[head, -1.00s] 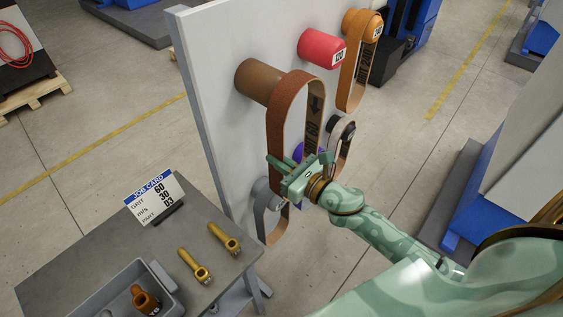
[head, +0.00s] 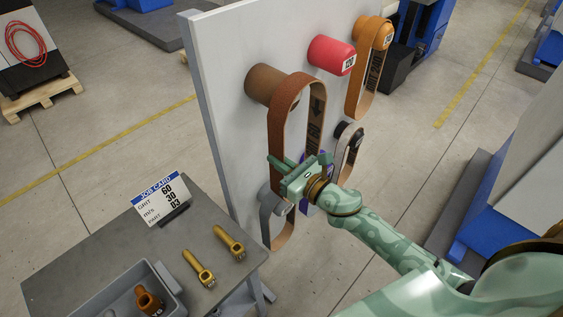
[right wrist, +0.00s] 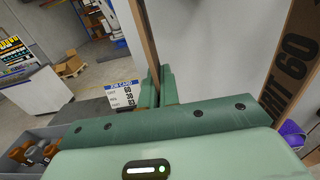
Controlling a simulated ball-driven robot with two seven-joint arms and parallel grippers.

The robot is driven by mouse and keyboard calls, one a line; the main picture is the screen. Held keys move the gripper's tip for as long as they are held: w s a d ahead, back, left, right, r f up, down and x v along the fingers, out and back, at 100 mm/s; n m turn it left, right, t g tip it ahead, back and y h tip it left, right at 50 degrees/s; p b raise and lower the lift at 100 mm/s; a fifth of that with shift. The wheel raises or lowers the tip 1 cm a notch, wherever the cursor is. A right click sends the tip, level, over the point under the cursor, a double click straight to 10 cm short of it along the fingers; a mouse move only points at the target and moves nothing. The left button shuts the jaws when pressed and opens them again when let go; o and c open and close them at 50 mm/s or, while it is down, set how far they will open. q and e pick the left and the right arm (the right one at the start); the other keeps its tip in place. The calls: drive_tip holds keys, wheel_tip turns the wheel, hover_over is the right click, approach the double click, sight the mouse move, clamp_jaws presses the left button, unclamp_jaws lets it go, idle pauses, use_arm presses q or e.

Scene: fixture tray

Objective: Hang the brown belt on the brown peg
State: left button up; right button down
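The brown belt (head: 276,125) is a long upright loop with dark print on its inner side. Its top curve is at the outer end of the brown peg (head: 262,83) on the white board and hides that end; I cannot tell how far the peg reaches through the loop. My right gripper (head: 284,165) is shut on the belt's near strand below the peg. In the right wrist view the belt (right wrist: 143,45) runs edge-on down between the two fingers (right wrist: 157,90), and its printed strand stands at right. My left gripper is not in view.
The white board (head: 222,105) also carries a red peg (head: 328,54), an orange peg with a hanging belt (head: 356,80), and lower pegs partly behind my arm. A grey table (head: 100,250) at lower left holds a job card (head: 158,200), yellow parts and a grey bin.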

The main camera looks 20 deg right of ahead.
drive_tip(key=shift+x, duration=1.2)
drive_tip(key=shift+w, duration=0.15)
drive_tip(key=shift+x, duration=1.1)
drive_tip(key=shift+a, duration=0.1)
drive_tip(key=shift+b+x, duration=0.4)
drive_tip(key=shift+x, duration=0.6)
drive_tip(key=shift+f, duration=0.1)
drive_tip(key=shift+f+b, duration=0.3)
drive_tip(key=shift+b, duration=0.25)
